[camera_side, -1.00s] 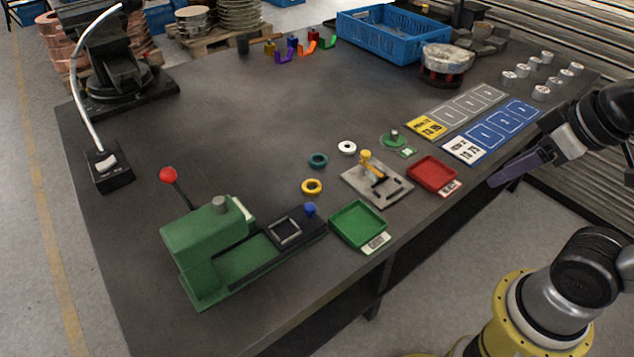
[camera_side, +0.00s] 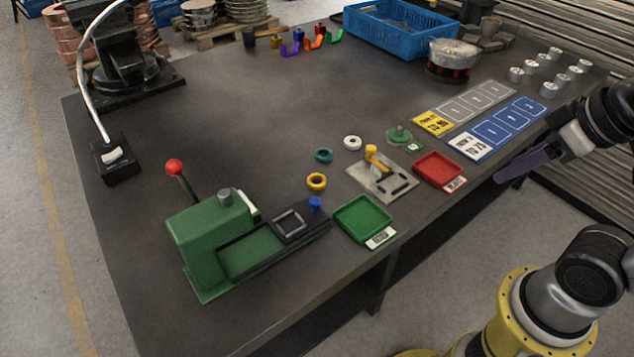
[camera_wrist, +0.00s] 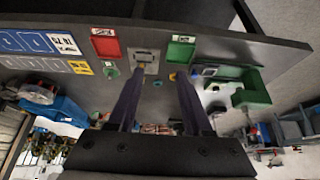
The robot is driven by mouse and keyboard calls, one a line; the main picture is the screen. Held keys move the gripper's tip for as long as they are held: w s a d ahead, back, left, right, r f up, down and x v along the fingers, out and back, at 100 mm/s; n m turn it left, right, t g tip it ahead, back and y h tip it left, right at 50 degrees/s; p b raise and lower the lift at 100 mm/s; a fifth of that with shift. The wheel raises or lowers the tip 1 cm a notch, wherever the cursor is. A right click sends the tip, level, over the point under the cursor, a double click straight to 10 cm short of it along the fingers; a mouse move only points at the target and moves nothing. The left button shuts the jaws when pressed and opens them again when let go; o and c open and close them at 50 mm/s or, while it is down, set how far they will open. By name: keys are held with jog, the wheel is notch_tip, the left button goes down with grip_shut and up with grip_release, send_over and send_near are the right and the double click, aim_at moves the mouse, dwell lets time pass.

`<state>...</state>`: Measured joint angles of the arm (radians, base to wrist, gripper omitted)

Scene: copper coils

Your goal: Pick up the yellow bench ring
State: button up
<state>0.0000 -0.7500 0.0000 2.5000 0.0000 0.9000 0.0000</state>
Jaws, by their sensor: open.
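The yellow ring (camera_side: 316,181) lies flat on the dark bench, between the green press and the grey fixture plate. A teal ring (camera_side: 324,155) and a white ring (camera_side: 352,142) lie just beyond it. My gripper (camera_side: 497,180) is at the right, past the bench's near edge and well apart from the yellow ring. In the wrist view my gripper (camera_wrist: 160,74) is open, its two long dark fingers spread with nothing held. A small yellow spot near the right fingertip there looks like the yellow ring (camera_wrist: 173,77), partly hidden by the finger.
A green press (camera_side: 210,240) with a red-knobbed lever stands left of the ring. A green tray (camera_side: 363,220), a red tray (camera_side: 438,170) and a fixture plate (camera_side: 383,180) with a yellow-handled clamp lie to the right. The middle of the bench is clear.

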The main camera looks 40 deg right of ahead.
jog(key=o, duration=0.7)
